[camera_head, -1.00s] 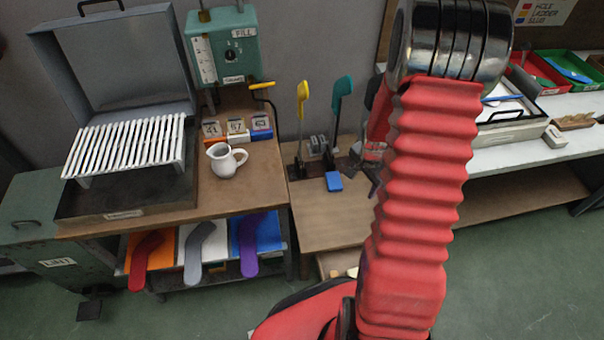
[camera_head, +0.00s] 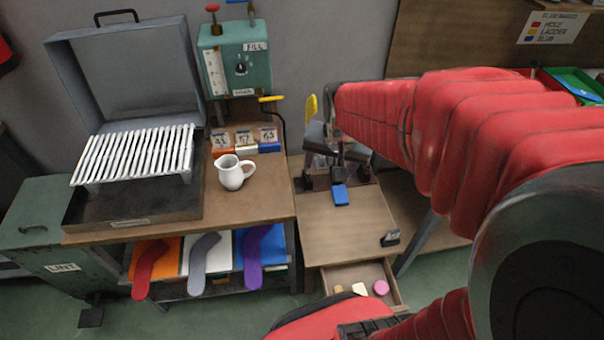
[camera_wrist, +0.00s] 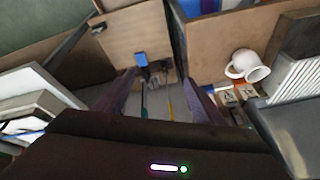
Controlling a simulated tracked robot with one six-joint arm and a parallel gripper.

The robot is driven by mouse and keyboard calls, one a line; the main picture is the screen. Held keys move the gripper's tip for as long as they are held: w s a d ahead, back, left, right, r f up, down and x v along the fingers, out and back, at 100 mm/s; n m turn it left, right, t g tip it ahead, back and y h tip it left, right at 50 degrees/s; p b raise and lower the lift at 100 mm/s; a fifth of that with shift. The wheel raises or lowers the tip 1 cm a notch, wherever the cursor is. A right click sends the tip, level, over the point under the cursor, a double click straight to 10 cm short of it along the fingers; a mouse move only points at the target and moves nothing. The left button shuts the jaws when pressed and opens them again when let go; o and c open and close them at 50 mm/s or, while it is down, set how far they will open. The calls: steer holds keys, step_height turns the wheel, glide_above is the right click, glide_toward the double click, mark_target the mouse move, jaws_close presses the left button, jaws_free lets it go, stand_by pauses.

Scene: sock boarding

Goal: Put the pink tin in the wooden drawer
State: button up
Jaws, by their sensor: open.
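The pink tin (camera_head: 381,287) lies at the right inside the open wooden drawer (camera_head: 398,292), under the small wooden table in the head view. My gripper (camera_head: 338,150) hangs over the back of that table, well behind the drawer and apart from the tin. Its two dark fingers are spread in the wrist view (camera_wrist: 158,84), with no object held between them. The drawer's near part is hidden behind my arm. I cannot make out the tin in the wrist view.
A cream piece (camera_head: 359,289) lies beside the tin. A white jug (camera_head: 232,173) stands on the left bench. The small table's middle is clear.

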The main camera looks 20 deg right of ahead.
steer(key=s+a+r+n+t+y, duration=0.1)
steer(key=s+a+r+n, duration=0.6)
steer(key=s+a+r, duration=0.2)
steer(key=shift+s+a+t, duration=0.3)
steer(key=shift+s+a, duration=0.25)
steer(key=shift+s, duration=0.7)
steer(key=shift+c, duration=0.2)
